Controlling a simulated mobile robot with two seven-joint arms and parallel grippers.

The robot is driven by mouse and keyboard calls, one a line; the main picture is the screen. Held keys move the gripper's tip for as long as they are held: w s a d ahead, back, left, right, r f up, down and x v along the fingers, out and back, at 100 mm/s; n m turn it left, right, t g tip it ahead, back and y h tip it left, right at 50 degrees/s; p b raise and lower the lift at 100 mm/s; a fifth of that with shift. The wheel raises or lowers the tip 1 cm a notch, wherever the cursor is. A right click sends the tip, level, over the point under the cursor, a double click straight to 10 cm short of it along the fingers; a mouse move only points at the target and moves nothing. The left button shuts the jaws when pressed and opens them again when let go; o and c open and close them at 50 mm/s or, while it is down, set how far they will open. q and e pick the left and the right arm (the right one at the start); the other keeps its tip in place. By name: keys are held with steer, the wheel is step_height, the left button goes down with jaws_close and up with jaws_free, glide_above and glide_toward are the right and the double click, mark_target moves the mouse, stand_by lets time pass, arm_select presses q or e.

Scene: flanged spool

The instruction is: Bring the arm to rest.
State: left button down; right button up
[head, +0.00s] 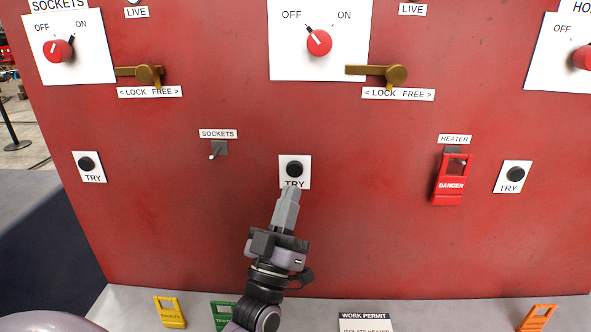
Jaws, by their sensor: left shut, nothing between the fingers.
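My left gripper (290,193) reaches up from the bottom middle in the head view. Its fingers are shut with nothing between them. The fingertips overlap the lower edge of the middle white TRY plate, just below its black button (294,169). I cannot tell whether they touch the panel. My right gripper is not in view.
The red panel (350,240) fills most of the view. It carries red rotary switches (319,43), brass lock levers (396,75), a SOCKETS toggle (218,149) and a red DANGER tag (450,180) at HEATER. Coloured tags (170,312) and a work permit (364,322) lie on the grey ledge below.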

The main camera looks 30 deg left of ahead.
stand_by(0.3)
arm_select(q)
steer(key=s+d+f+m+g+h+p, duration=0.1)
steer(key=s+d+f+m+g+h, duration=0.2)
steer(key=f, duration=0.5)
steer(key=d+f+m+g+h+p, duration=0.1)
steer(key=d+f+m+g+h, duration=0.3)
steer(key=f, duration=0.5)
steer(key=s+d+f+m+g+h+p, duration=0.1)
steer(key=s+f+m+g, duration=0.1)
steer(key=s+f+g, duration=0.6)
steer(key=s+f, duration=0.5)
steer(key=f, duration=0.1)
steer(key=shift+s+d+g, duration=0.2)
steer(key=shift+d+g, duration=0.1)
steer(key=shift+d, duration=0.1)
steer(key=shift+r, duration=0.1)
